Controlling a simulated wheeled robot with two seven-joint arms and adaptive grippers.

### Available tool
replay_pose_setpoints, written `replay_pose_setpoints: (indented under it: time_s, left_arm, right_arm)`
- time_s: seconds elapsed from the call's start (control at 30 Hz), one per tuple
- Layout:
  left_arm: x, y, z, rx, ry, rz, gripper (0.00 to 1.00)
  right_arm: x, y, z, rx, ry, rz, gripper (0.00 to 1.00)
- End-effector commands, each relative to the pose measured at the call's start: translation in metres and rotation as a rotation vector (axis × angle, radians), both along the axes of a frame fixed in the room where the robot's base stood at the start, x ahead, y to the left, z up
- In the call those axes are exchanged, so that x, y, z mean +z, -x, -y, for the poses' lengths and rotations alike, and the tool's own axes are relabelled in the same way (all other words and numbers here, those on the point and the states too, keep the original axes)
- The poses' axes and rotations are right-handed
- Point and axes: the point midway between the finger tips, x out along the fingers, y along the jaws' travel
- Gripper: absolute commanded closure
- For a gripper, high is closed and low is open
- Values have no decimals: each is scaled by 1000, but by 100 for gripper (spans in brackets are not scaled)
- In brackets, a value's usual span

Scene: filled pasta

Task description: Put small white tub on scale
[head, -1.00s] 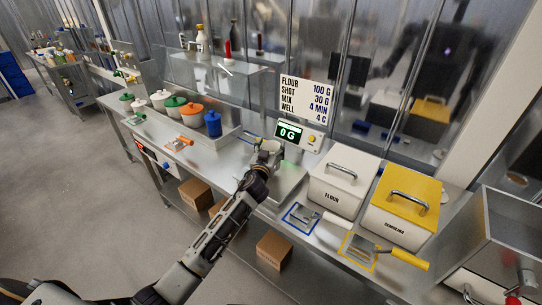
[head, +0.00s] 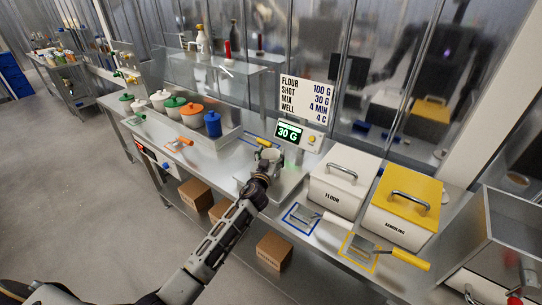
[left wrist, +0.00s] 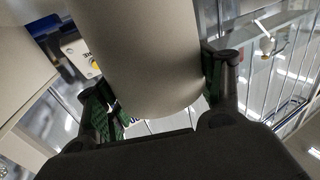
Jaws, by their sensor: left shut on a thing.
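The small white tub (head: 271,154) is in my left gripper (head: 264,163), over the steel scale (head: 288,180). The scale's display (head: 289,132) reads 30 G in green. In the left wrist view the tub (left wrist: 150,55) fills the space between the two fingers, with green pads at its sides. My left gripper is shut on it. The tub's underside is hidden, so I cannot see its contact with the scale plate directly. My right gripper is not in view.
A white flour bin (head: 341,180) and a yellow-lidded semolina bin (head: 402,205) stand right of the scale. Scoops lie in front of them. Several lidded pots, including a blue one (head: 212,124), stand to the left. A text sign (head: 306,98) stands behind.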

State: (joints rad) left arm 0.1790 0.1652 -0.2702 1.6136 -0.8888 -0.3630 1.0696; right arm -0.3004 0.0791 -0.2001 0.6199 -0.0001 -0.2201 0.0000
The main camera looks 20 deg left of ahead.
Motion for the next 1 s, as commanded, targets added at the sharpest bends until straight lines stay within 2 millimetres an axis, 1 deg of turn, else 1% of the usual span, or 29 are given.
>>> replay_pose_setpoints:
  time_s: [0.23, 0.27, 0.4, 0.8, 1.0]
  left_arm:
    - [-3, 0, 0, 0, 0, 1, 50]
    - [-3, 0, 0, 0, 0, 0, 30]
    - [-3, 0, 0, 0, 0, 0, 12]
    - [-2, 0, 0, 0, 0, 0, 11]
    - [1, 0, 0, 0, 0, 0, 11]
  right_arm:
    - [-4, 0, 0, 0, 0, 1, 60]
    - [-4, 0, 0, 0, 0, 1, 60]
    - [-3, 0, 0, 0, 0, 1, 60]
    - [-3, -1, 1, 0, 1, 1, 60]
    - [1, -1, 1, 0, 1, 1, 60]
